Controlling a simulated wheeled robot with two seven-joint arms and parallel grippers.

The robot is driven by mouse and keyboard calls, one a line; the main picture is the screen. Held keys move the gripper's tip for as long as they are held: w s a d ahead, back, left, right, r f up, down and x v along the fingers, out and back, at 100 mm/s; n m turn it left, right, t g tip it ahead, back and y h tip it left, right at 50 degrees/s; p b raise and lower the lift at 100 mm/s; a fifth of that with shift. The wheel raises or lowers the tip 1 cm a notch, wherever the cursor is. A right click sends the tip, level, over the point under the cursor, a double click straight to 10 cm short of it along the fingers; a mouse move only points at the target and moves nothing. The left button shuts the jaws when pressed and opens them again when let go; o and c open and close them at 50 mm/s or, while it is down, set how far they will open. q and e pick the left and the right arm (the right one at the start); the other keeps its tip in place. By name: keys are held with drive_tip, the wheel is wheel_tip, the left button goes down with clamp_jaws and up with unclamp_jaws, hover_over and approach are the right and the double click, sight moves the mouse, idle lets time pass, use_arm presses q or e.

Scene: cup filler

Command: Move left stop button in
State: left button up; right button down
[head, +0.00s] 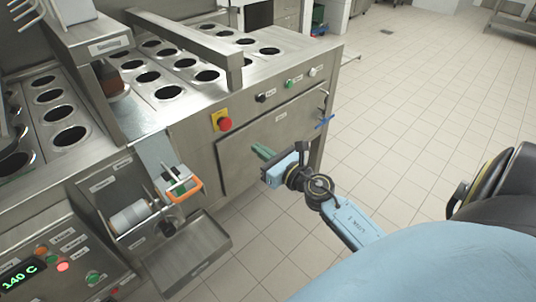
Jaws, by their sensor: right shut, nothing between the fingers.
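A red mushroom stop button (225,124) on a yellow plate sits on the front panel of the steel cup filler, left of the small black, green and white controls. From this view I cannot tell whether it is pressed in. My right gripper (261,151) has green fingers that are shut and empty. It is in front of the steel door panel, to the right of and lower than the red button, apart from it. My left gripper is not in view.
The cup filler's top has rows of round holes (171,92). A film roll (130,216) and an orange handle (185,190) stick out at left. A control panel with a lit red button (63,267) is at lower left. The tiled floor (420,100) at right is clear.

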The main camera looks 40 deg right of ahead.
drive_tip(key=shift+s+d, duration=0.15)
drive_tip(key=shift+s, duration=1.05)
drive_tip(key=s+f+m+g+h, duration=0.1)
drive_tip(key=s+f+m+g, duration=0.25)
drive_tip(key=f+m, duration=0.45)
drive_tip(key=s+f+m+g+h, duration=0.15)
drive_tip(key=s+f+m, duration=0.3)
drive_tip(key=f, duration=0.75)
drive_tip(key=s+f+m+g, duration=0.35)
drive_tip(key=f+m, duration=0.35)
drive_tip(key=f, duration=0.4)
drive_tip(key=s+a+f+m+g, duration=0.1)
drive_tip(key=s+f+m, duration=0.4)
drive_tip(key=s, duration=0.5)
drive_tip(key=s+a+f+m+g, duration=0.2)
drive_tip(key=s+f+m+g, duration=0.2)
drive_tip(key=s, duration=0.6)
drive_tip(key=s+a+f+m+g, duration=0.1)
drive_tip(key=s+f+m+g, duration=0.2)
drive_tip(key=s+f+m, duration=0.3)
drive_tip(key=s+f, duration=0.1)
drive_tip(key=s, duration=0.3)
drive_tip(key=shift+a+f, duration=0.2)
drive_tip(key=shift+a, duration=0.05)
drive_tip(key=shift+g, duration=0.25)
